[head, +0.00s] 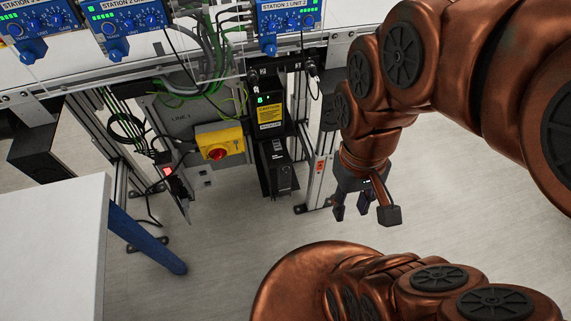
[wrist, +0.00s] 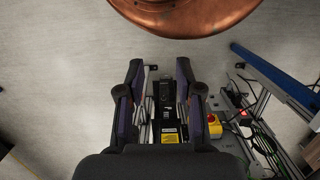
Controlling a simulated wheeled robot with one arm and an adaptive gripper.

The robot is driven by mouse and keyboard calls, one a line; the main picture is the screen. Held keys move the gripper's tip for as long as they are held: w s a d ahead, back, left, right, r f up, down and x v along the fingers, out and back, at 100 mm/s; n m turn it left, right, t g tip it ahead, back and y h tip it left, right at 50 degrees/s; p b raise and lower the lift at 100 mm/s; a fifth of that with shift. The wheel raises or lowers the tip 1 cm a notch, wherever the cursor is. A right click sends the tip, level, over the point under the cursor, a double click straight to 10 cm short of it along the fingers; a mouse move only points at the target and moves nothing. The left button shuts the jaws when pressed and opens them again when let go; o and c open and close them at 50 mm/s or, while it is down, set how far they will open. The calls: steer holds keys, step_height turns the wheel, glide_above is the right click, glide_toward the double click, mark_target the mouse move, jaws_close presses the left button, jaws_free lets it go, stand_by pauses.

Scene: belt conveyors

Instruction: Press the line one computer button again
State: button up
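A black computer-like unit (head: 278,168) stands low in the metal frame, under a black box with a yellow caution label (head: 270,110) and a small green light. The grey panel (head: 180,116) to its left is marked LINE 1. I cannot make out a button on the unit at this size. My gripper (head: 364,210) hangs to the right of the unit, apart from it, with its fingers spread and nothing between them. In the wrist view my gripper (wrist: 160,78) is open, and the black unit (wrist: 166,100) shows beyond and between the fingers.
A yellow switch box with a red knob (head: 219,142) is left of the unit. Blue station control units (head: 285,16) and cables hang above. A white table (head: 52,245) and a blue bar (head: 148,241) are at left. The floor around my gripper is clear.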

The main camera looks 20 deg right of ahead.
jaws_close()
stand_by(1.3)
